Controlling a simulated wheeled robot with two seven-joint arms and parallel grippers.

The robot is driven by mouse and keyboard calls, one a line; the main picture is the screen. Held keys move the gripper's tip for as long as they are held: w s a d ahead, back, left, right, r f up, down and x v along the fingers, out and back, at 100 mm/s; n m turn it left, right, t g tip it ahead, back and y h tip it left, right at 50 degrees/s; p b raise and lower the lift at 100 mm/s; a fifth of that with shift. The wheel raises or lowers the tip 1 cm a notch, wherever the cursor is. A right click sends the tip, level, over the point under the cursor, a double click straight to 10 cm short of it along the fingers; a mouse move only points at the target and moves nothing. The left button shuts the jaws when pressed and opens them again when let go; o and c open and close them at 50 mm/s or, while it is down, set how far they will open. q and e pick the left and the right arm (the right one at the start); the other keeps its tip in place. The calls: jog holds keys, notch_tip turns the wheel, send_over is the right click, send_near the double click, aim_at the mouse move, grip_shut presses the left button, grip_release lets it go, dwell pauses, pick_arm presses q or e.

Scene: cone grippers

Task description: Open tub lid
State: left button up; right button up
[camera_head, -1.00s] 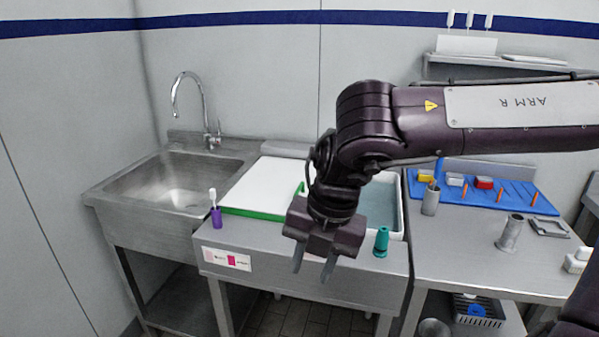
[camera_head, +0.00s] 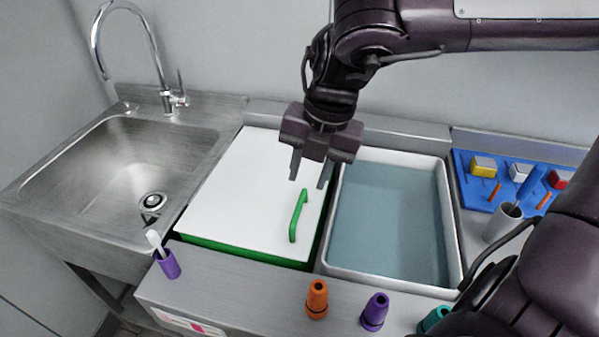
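The tub lid (camera_head: 235,195) is a flat white panel lying over a green-rimmed tub (camera_head: 245,252), left of centre. A green bar handle (camera_head: 298,216) stands on the lid near its right edge. My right gripper (camera_head: 309,180) is open and empty, pointing down above the lid, just behind the handle's far end. It appears apart from the handle, though the exact height is hard to judge. My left gripper is not in view.
A water-filled tray (camera_head: 390,220) is right of the lid. A metal sink (camera_head: 130,165) with tap is left. Orange (camera_head: 317,298) and purple (camera_head: 375,312) cones and a purple brush cup (camera_head: 168,263) stand along the front ledge. A blue board (camera_head: 510,180) lies right.

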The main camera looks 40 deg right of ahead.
aim_at(298, 209)
jog(key=f, duration=0.4)
jog(key=a+f, duration=0.1)
jog(key=f, duration=0.1)
jog(key=shift+w+f, duration=0.25)
jog(key=shift+w, duration=0.15)
jog(key=shift+w+f, duration=0.1)
jog(key=shift+f, duration=0.4)
grip_shut()
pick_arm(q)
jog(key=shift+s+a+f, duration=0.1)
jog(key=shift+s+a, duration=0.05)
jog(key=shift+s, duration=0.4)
